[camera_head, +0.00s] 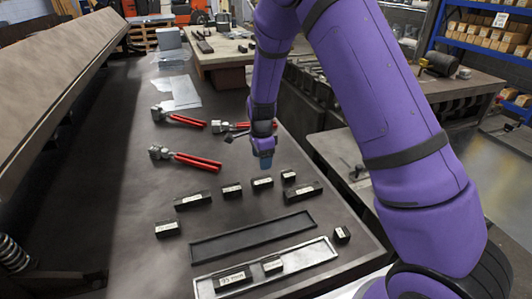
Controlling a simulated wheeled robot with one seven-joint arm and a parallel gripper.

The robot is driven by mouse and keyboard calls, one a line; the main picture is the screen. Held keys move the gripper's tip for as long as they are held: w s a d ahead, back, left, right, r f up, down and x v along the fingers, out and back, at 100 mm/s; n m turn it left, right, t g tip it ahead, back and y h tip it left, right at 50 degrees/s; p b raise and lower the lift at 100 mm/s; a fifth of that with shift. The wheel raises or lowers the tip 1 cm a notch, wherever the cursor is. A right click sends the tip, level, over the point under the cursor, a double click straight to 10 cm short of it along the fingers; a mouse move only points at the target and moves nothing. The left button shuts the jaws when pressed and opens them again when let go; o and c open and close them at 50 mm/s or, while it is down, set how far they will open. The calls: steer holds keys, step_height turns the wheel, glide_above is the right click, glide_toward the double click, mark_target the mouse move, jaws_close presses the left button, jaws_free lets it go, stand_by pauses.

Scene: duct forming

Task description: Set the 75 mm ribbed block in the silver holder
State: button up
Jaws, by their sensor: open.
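The silver holder (312,256) is a long shallow tray at the front of the dark bench. A longer black block (232,278) with a white label lies at its left, and a shorter block (272,265) lies beside it near the middle; its right part is bare. My gripper (263,160) is open, pointing down above the bench behind the blocks, apart from them. Several black blocks with white labels stand loose: a long one (193,200), another long one (303,192) and shorter ones. I cannot surely read which is 75 mm or ribbed.
An empty black tray (205,249) lies just behind the silver holder. Small blocks stand at its left (167,229) and right (342,234). Red-handled tools (195,162) lie farther back, one close to my gripper. The bench's left side is clear.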

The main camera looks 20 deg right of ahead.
mark_target(262, 180)
steer(key=shift+f, duration=4.4)
jaws_close()
steer(key=shift+r, duration=0.2)
step_height(262, 180, up, 9)
steer(key=shift+s+f, duration=0.1)
steer(key=shift+f, duration=0.05)
